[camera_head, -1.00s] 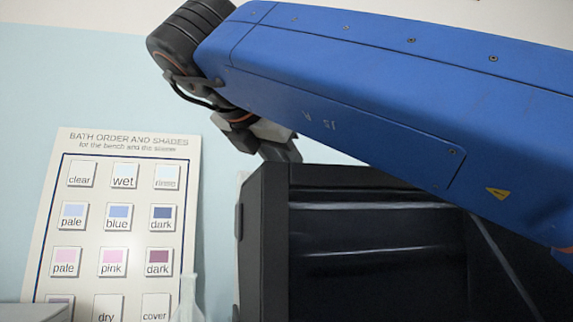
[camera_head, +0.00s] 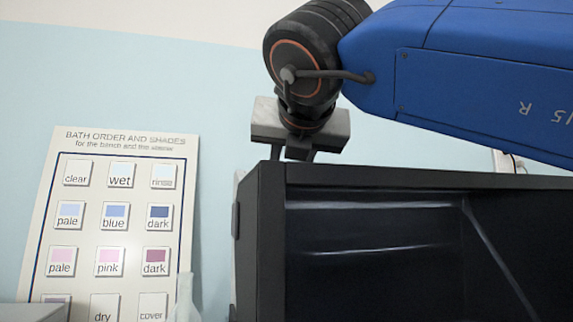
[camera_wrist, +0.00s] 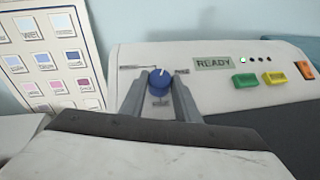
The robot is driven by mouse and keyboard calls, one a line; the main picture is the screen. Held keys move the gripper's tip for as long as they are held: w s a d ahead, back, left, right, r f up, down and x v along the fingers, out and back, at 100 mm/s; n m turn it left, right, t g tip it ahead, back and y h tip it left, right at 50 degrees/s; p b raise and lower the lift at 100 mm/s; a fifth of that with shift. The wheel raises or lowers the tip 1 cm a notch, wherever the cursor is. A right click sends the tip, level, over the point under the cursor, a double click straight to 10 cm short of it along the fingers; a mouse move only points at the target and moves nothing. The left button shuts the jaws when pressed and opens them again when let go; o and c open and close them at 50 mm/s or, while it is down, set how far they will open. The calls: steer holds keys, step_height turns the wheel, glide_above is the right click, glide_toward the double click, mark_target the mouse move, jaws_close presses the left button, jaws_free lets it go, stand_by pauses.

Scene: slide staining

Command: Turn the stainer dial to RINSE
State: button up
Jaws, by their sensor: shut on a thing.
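The stainer's light panel (camera_wrist: 222,88) shows in the wrist view, with a blue round dial (camera_wrist: 159,78) at its left part. A white pointer mark on the dial points about straight up, leaning slightly right. Small labels sit left, right and below the dial, too blurred to read. My gripper (camera_wrist: 158,88) is shut on the dial, one finger on each side. In the head view my gripper (camera_head: 297,152) reaches down behind a dark box-like housing (camera_head: 262,235), which hides its fingertips and the dial.
The panel has a READY display (camera_wrist: 213,63), a green button (camera_wrist: 245,80), a yellow button (camera_wrist: 274,78) and an orange switch (camera_wrist: 305,70). A bath order chart (camera_head: 118,145) is on the wall at left. The upper left wall area is clear.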

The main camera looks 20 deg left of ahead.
steer(key=shift+w+d+n+g+y, duration=0.15)
steer(key=shift+n+g+y, duration=0.4)
steer(key=shift+n+y, duration=0.6)
steer(key=shift+w+d+n+g+y, duration=0.15)
steer(key=shift+n+g+y, duration=0.5)
steer(key=shift+n, duration=0.8)
steer(key=shift+s+n+y, duration=0.1)
steer(key=shift+n+y, duration=0.2)
steer(key=shift+n, duration=0.1)
steer(key=o, duration=1)
steer(key=shift+o, duration=0.2)
steer(key=v, duration=1.7)
steer(key=shift+d+r, duration=0.25)
